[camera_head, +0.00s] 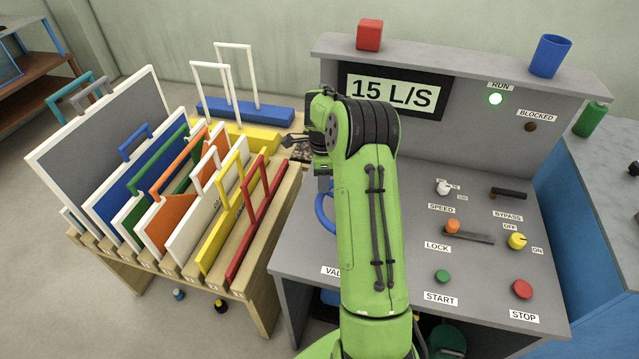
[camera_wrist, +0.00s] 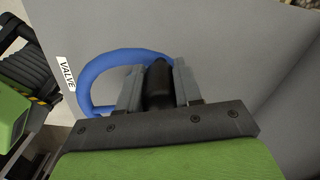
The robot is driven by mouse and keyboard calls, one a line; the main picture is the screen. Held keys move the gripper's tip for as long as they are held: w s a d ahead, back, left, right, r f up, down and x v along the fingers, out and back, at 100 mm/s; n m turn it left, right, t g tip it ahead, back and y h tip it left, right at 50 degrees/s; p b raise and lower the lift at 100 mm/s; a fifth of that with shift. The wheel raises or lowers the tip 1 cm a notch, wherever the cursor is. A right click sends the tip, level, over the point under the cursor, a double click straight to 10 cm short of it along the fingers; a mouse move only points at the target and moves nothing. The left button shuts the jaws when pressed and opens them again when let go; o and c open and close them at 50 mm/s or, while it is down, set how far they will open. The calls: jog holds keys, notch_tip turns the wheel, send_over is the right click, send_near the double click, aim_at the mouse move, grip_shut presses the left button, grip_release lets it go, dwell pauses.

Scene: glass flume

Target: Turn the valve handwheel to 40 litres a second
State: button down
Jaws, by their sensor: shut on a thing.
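The blue valve handwheel (camera_wrist: 110,66) lies on the grey console beside the VALVE label (camera_wrist: 66,74) in the wrist view. My gripper (camera_wrist: 157,82) is shut on a black grip (camera_wrist: 158,88) at the handwheel's rim, with one finger on each side. The rest of the wheel is hidden under the gripper. In the head view only the left edge of the handwheel (camera_head: 322,213) shows past my green arm. The display (camera_head: 393,92) reads 15 L/S.
SPEED, BYPASS, LOCK, START and STOP controls stand right of my arm. A wooden rack (camera_head: 262,285) of coloured gates stands at left. A red block (camera_head: 370,36) and blue cup (camera_head: 550,56) sit on top.

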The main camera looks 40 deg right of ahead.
jog(key=d+m, duration=0.2)
jog(key=shift+w+d+m, duration=0.2)
jog(key=shift+w+m, duration=0.15)
jog(key=shift+m, duration=0.05)
jog(key=d+m, duration=0.2)
jog(key=shift+d+m, duration=0.1)
jog(key=shift+m, duration=0.2)
jog(key=shift+s+d+m, duration=0.2)
jog(key=shift+d+m, duration=0.8)
jog(key=shift+m, duration=0.2)
jog(key=shift+s+d+m, duration=0.25)
jog(key=shift+d+m, duration=0.25)
jog(key=shift+m, duration=0.15)
jog(key=shift+s+d+m, duration=0.2)
jog(key=shift+d+m, duration=0.3)
jog(key=shift+m, duration=0.15)
jog(key=shift+r, duration=0.1)
jog(key=c, duration=0.8)
grip_release()
